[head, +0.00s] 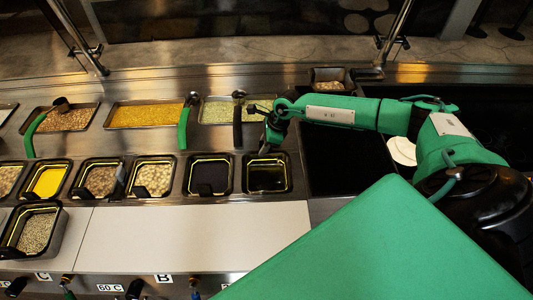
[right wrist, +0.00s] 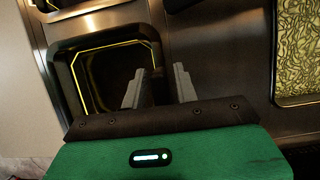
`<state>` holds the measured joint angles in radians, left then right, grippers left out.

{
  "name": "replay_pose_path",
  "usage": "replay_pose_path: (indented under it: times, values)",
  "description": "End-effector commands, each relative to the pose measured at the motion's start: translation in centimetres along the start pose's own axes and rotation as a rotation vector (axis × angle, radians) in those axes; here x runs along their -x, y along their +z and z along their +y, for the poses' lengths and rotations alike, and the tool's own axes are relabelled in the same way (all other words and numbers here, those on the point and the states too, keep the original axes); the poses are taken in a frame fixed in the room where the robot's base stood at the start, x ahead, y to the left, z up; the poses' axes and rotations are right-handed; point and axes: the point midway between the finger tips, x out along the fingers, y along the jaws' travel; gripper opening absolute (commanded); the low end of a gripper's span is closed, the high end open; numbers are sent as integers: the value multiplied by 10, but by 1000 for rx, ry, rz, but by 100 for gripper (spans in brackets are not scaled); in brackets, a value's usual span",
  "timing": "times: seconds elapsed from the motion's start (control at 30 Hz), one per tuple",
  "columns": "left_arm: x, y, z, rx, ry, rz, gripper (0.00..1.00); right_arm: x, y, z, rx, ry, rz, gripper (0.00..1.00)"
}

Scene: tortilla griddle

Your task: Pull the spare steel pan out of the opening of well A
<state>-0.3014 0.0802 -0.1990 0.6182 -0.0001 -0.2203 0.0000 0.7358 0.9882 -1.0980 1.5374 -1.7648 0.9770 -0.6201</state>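A dark, empty-looking pan (head: 267,191) with a yellow-lit inner edge sits in the rightmost opening of the front row. I take it as the spare pan; no letter A shows. My right gripper (head: 266,150) is above its back edge. In the right wrist view the same pan (right wrist: 98,37) fills the upper left. There my right gripper (right wrist: 159,78) has its fingers apart with nothing between the tips. One finger is over the pan's inside and the other is beyond its rim. Whether they touch the rim I cannot tell. My left gripper is not in view.
A dark pan (head: 208,194) stands just left, with filled pans further left. Long trays, one of yellow food (head: 145,116), with green and black handles lie behind. A grain-filled pan (head: 58,240) is at the front left. The pale front counter (head: 190,235) is clear in the middle.

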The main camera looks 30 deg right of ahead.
Motion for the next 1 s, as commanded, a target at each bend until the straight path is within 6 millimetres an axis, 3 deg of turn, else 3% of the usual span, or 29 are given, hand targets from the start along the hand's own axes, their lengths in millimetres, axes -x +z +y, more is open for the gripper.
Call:
replay_pose_path:
  times: [0.03,0.13,0.67,0.87,1.0]
  values:
    - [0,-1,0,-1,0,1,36,0,0,0,0,0,0,19]
    - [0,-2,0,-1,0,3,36,0,0,0,0,0,0,0]
    - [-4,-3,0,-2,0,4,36,9,4,-1,1,-2,-2,0]
    - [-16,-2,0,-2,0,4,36,34,14,-1,2,-3,-3,0]
    - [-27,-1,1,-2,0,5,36,61,26,-2,3,-5,-3,0]
